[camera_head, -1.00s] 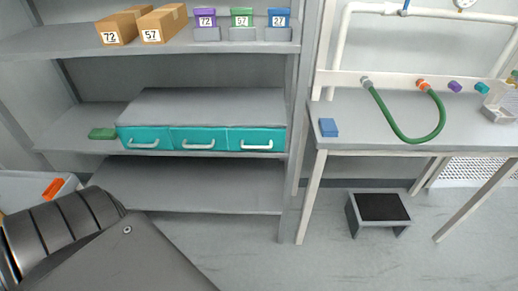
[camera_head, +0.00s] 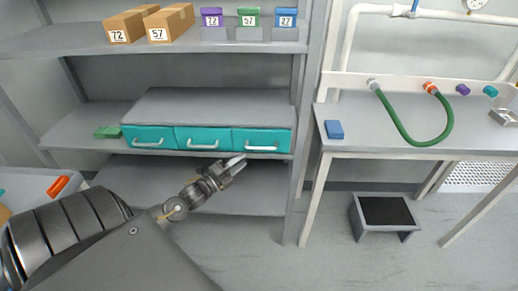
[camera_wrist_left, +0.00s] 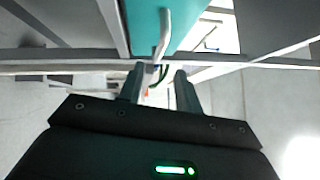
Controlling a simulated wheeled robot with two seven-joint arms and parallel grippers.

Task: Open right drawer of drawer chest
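The grey drawer chest (camera_head: 215,105) sits on the middle shelf, with three teal drawer fronts side by side, all flush. The right drawer (camera_head: 280,137) has a pale bar handle (camera_head: 262,149). My left gripper (camera_head: 239,162) is just below and left of that handle in the head view. In the left wrist view, my left gripper (camera_wrist_left: 160,76) has its two fingers apart with a gap between them. A teal drawer front (camera_wrist_left: 146,22) and a pale handle (camera_wrist_left: 165,35) lie just ahead of the fingers; contact cannot be told. My right gripper is not in view.
A green block (camera_head: 108,132) lies left of the chest. The upper shelf holds cardboard boxes (camera_head: 171,24) and small coloured containers. The lower shelf (camera_head: 250,201) is bare under the drawers. A table (camera_head: 465,128) with a green hose (camera_head: 408,137) and a blue block (camera_head: 334,129) stands at right.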

